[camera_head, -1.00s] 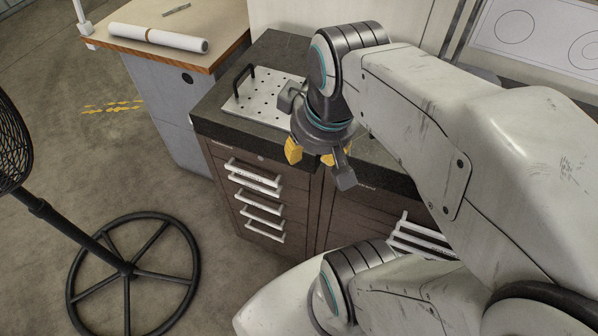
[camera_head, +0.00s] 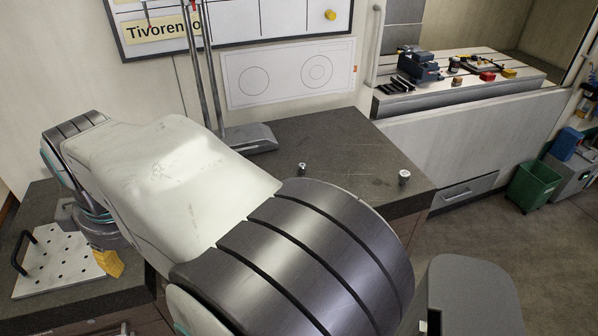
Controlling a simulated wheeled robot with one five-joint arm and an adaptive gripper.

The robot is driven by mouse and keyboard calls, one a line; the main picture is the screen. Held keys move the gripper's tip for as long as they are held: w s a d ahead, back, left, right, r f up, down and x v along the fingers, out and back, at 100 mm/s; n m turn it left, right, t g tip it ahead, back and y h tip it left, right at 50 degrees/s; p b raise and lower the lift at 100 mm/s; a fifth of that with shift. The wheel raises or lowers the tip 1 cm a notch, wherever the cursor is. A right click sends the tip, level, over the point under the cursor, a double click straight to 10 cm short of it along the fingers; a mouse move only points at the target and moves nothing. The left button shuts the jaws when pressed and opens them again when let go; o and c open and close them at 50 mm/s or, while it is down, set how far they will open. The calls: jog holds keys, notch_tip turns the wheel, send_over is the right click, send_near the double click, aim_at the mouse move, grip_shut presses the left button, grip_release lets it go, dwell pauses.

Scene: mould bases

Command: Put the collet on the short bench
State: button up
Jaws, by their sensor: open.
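Two small metallic pieces stand on the dark-topped bench (camera_head: 345,140), either of which may be the collet. One small piece (camera_head: 302,168) is near the middle of the bench top. A slightly larger piece (camera_head: 404,177) stands near its right front corner. I cannot tell which is the collet, or which surface is called the short bench.
A perforated plate (camera_head: 58,268) with a black handle lies at the left. A stand with upright rods (camera_head: 250,139) is at the back. At right, a slotted machine table (camera_head: 515,82) holds a vise and several small items. A green bin (camera_head: 533,186) stands on the floor.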

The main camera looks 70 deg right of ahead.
jog(key=w+d+g, duration=0.1)
jog(key=d, duration=1.3)
jog(key=s+d+f, duration=0.1)
jog(key=s+d, duration=0.5)
jog(key=d, duration=0.2)
jog(key=s+d+f+g+b, duration=0.1)
jog(key=s+d, duration=0.5)
jog(key=d, duration=0.2)
jog(key=s+d+f+g, duration=0.1)
jog(key=s+d+f, duration=0.1)
jog(key=s+d, duration=0.4)
jog(key=shift+s+d+f+n+b, duration=0.1)
jog(key=shift+d+n+b, duration=0.25)
jog(key=shift+d, duration=0.8)
jog(key=shift+s+d+f+p, duration=0.3)
jog(key=shift+f+p, duration=0.1)
jog(key=shift+f, duration=0.65)
jog(key=f+p, duration=0.1)
jog(key=p, duration=0.1)
jog(key=f+p, duration=0.1)
jog(key=p, duration=0.1)
jog(key=shift+w+d+f+p, duration=0.15)
jog(key=shift+w+d+p, duration=0.05)
jog(key=shift+d+p, duration=0.15)
jog(key=shift+d+f+p, duration=0.15)
jog(key=shift+f+p, duration=1)
jog(key=shift+f, duration=0.25)
jog(key=shift+c, duration=0.3)
